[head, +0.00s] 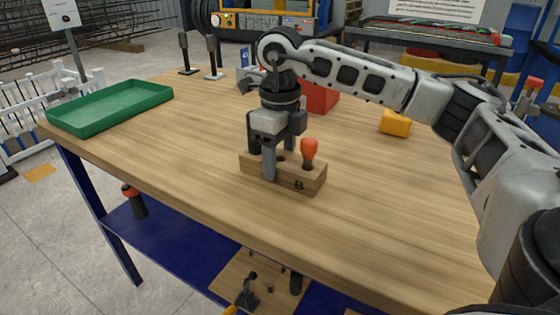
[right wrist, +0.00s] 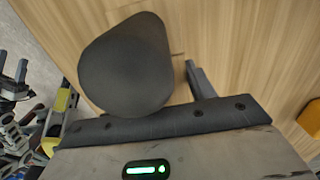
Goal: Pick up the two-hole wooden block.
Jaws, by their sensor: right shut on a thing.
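The two-hole wooden block (head: 312,182), marked with a letter B, is on the table in the head view and looks level. An orange-handled tool (head: 309,150) stands in its right hole. The hole at its left is open and partly hidden by my gripper. My right gripper (head: 277,160) points down over the block's left part and is shut on it, one finger on the front face and one behind. Whether the block touches the table is hard to tell. The right wrist view shows a gripper finger (right wrist: 198,80) over wood grain; the block cannot be made out there. My left gripper is not in view.
A green tray (head: 110,106) lies at the table's left end. Two black stands (head: 212,57) are at the back edge. A red box (head: 320,97) and a yellow block (head: 395,123) lie behind and right. The table front (head: 190,150) is clear.

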